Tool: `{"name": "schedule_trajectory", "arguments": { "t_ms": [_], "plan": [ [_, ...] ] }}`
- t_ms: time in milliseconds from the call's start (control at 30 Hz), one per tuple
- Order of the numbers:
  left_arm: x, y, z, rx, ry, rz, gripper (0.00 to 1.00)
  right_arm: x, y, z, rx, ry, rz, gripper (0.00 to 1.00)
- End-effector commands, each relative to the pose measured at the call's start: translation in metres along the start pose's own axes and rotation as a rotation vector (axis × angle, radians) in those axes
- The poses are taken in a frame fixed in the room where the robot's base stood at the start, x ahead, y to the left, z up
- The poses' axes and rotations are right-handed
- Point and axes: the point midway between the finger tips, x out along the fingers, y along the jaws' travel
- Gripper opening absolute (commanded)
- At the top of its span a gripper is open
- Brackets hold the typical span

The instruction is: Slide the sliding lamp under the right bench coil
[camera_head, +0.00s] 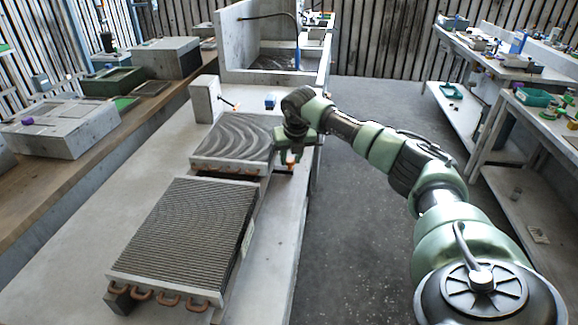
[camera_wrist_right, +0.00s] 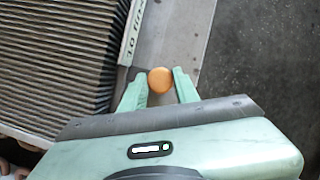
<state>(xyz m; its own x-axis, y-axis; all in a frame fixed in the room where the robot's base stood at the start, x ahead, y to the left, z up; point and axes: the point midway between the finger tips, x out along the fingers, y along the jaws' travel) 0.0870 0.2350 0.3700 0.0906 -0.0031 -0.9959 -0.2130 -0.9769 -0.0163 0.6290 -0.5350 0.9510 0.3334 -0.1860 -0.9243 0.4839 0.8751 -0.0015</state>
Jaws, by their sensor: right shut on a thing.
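My right gripper (camera_head: 290,163) is beside the right edge of the farther finned coil (camera_head: 233,135), which lies flat on the bench. In the right wrist view the gripper (camera_wrist_right: 159,87) is shut on a round orange knob (camera_wrist_right: 160,80). Orange also shows below the gripper in the head view. I cannot tell whether this knob belongs to the sliding lamp; most of what is under it is hidden. A coil (camera_wrist_right: 55,60) with a labelled edge strip fills the left of the wrist view. A nearer finned coil (camera_head: 185,235) with copper bends lies closer on the bench. My left gripper is out of view.
The pale bench (camera_head: 95,235) has free room left of the coils. A grey block (camera_head: 205,98) and a small blue item (camera_head: 270,101) stand behind the farther coil. Open floor (camera_head: 365,235) lies right of the bench. Shelved tables stand far right.

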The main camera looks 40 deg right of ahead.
Motion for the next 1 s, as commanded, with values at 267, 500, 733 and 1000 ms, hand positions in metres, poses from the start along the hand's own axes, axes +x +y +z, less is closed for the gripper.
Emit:
{"name": "schedule_trajectory", "arguments": {
  "t_ms": [267, 500, 733, 1000],
  "plan": [
    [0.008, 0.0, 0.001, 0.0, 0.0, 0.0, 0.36, 0.014, -0.014, 0.037, 0.006, -0.005, 0.004, 0.0],
    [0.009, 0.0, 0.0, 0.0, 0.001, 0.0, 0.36, 0.018, -0.021, 0.047, 0.0, -0.003, 0.002, 0.0],
    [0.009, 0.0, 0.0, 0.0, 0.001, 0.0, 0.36, 0.017, -0.022, 0.049, 0.0, -0.008, 0.001, 0.0],
    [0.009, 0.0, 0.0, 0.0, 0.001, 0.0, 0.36, 0.018, -0.022, 0.048, 0.0, -0.006, 0.002, 0.38]
  ]
}}
